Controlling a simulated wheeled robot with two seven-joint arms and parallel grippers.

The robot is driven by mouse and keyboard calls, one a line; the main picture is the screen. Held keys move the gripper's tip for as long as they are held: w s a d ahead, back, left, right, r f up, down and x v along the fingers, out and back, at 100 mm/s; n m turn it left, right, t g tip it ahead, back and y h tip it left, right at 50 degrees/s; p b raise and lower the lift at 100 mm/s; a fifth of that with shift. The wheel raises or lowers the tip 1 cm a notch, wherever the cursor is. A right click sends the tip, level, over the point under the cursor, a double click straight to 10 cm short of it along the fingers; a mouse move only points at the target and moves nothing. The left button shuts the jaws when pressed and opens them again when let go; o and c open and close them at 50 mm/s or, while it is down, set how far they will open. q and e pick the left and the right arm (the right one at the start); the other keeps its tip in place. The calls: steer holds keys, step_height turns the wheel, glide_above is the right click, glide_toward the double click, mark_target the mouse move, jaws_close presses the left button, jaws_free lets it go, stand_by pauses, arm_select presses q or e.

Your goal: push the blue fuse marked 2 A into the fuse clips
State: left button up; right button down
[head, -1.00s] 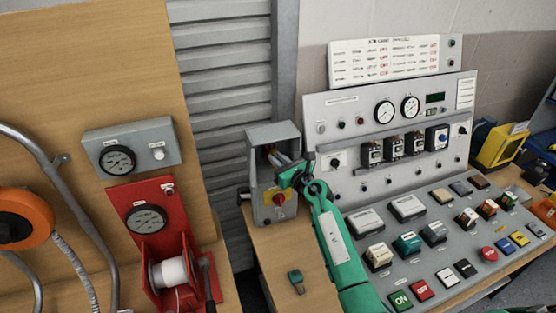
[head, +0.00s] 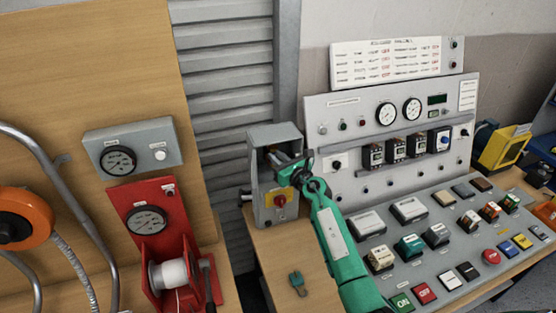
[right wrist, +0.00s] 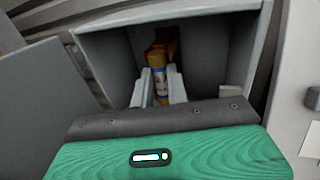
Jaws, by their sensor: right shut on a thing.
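The grey fuse box (head: 262,200) stands on the wooden bench left of the sloped control panel. Its upper compartment is open at the front. My right gripper (head: 287,160) reaches into that opening from the right. In the right wrist view, the two grey fingers of the right gripper (right wrist: 161,88) are shut on a slim fuse (right wrist: 160,66). The fuse shows orange-yellow with a small bluish part, and it lies inside the dark compartment. Its marking is unreadable. The clips are hidden, and I cannot tell whether the fuse touches them. My left gripper is out of view.
A red knob on a yellow plate (head: 280,200) sits on the box front below the opening. A small green item (head: 297,281) lies on the bench. The control panel (head: 372,187) stands close to the right; a red reel stand (head: 150,250) is at left.

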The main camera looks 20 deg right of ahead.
steer(key=shift+w, duration=0.65)
steer(key=c, duration=1.3)
jaws_free()
steer(key=shift+s, duration=0.1)
steer(key=shift+s+p, duration=0.35)
steer(key=shift+s, duration=0.25)
steer(key=s+p, duration=0.1)
steer(key=s, duration=0.2)
steer(key=shift+s+p, duration=0.3)
steer(key=shift+p, duration=0.05)
